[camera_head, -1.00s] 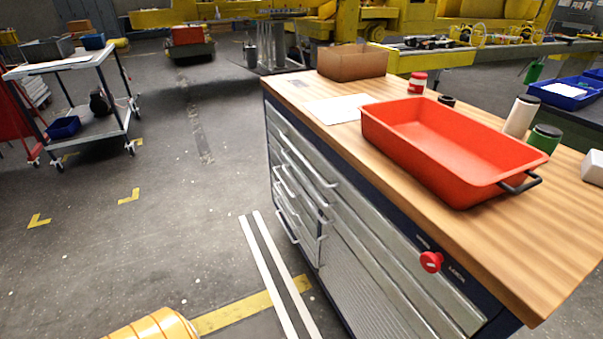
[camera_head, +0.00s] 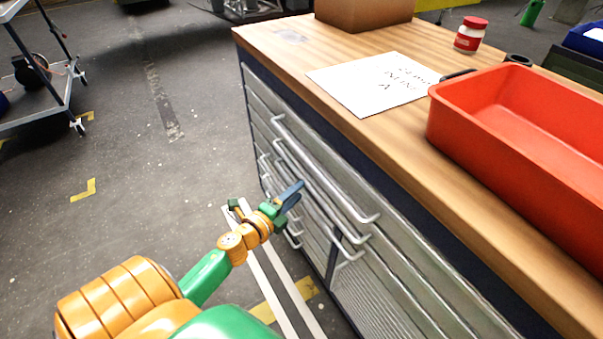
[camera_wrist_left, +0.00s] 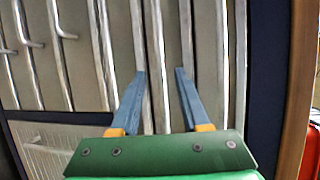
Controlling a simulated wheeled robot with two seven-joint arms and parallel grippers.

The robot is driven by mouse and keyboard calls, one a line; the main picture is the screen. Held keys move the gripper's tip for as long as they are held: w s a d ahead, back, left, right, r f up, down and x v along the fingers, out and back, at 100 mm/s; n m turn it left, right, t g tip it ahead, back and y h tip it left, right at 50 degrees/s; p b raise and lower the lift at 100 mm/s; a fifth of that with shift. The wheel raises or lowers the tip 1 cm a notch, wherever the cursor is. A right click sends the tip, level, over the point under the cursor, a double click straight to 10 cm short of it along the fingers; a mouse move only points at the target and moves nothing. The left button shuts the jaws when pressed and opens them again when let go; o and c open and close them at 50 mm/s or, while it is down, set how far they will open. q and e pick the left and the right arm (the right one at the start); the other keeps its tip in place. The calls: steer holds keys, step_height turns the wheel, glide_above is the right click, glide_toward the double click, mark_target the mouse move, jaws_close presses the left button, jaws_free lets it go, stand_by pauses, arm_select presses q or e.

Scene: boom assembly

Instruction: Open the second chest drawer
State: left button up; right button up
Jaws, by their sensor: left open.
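The chest's grey metal drawer fronts (camera_head: 330,185) face left in the head view, under a wooden top. The top drawer's long handle (camera_head: 325,170) and the second drawer's handle (camera_head: 318,193) below it are bare bars, and the drawers look shut. My left gripper (camera_head: 294,190) is in front of the upper drawers, its blue fingers pointing at them. In the left wrist view the gripper (camera_wrist_left: 160,75) is open, its fingers on either side of a long bar (camera_wrist_left: 156,50). I cannot tell whether they touch it. My right gripper is not in view.
The chest top (camera_head: 420,150) carries a red tray (camera_head: 520,135), a white sheet (camera_head: 370,84), a brown box (camera_head: 365,12) and a red-capped jar (camera_head: 470,35). A cart (camera_head: 35,70) stands far left. The floor (camera_head: 150,190) left of the chest is clear.

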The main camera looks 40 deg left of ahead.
mark_target(307, 186)
arm_select(q)
steer(key=w, duration=0.4)
steer(key=shift+w+d+f, duration=0.1)
steer(key=shift+d+f, duration=0.2)
steer(key=shift+d, duration=0.05)
steer(key=shift+w+a+f+b, duration=0.15)
steer(key=shift+w+b, duration=0.15)
steer(key=shift+w, duration=0.25)
jaws_close()
stand_by(0.5)
